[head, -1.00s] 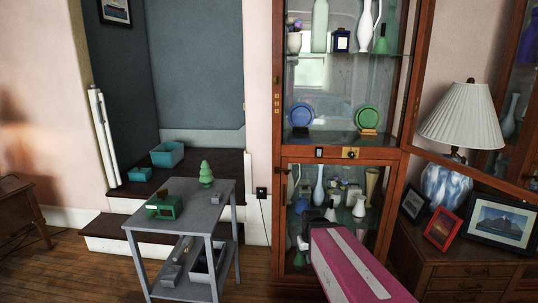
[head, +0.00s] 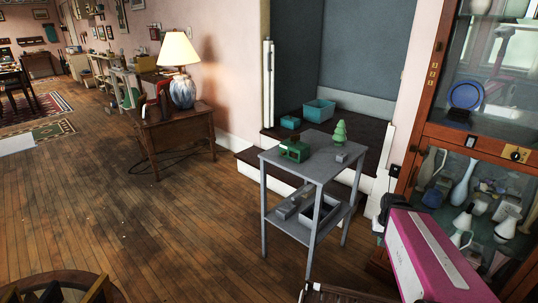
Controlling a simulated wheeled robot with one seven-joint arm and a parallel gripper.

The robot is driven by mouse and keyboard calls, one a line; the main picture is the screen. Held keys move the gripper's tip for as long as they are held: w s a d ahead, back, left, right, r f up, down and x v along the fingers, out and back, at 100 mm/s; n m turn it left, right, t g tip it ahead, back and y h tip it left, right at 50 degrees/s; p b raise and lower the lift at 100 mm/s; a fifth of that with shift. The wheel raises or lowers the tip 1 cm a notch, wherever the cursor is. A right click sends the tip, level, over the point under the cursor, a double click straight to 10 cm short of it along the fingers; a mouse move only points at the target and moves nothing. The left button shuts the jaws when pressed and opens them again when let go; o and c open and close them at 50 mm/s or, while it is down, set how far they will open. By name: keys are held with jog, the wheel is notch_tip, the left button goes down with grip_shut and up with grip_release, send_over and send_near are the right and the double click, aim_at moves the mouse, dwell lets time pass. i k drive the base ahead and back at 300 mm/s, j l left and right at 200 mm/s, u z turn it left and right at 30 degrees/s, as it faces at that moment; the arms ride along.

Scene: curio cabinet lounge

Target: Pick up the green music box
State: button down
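A dark green box-shaped object (head: 295,151), which looks like the green music box, sits on the top of a small grey two-tier table (head: 275,157). It is near the table top's left side; its fine details are too small to tell. My pink arm reaches in from the lower right, with my dark gripper (head: 389,208) at its far end, in front of the glass cabinet. The gripper appears to the right of the table and apart from the green object. Its fingers are too small and dark to tell whether they are open.
A green tree figure (head: 340,134) and a small grey piece (head: 341,158) share the table top. Grey trays (head: 322,214) lie on its lower shelf. Teal containers (head: 318,111) stand on the dark step behind. A glass cabinet (head: 426,130) is at right. Wooden floor left of the table is clear.

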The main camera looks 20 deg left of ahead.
aim_at(298, 152)
jog(key=k+l+u, duration=0.15)
jog(key=u, duration=0.3)
jog(key=k+l+u, duration=0.15)
jog(key=u, duration=0.25)
jog(key=i+j, duration=0.3)
jog(key=j, duration=0.1)
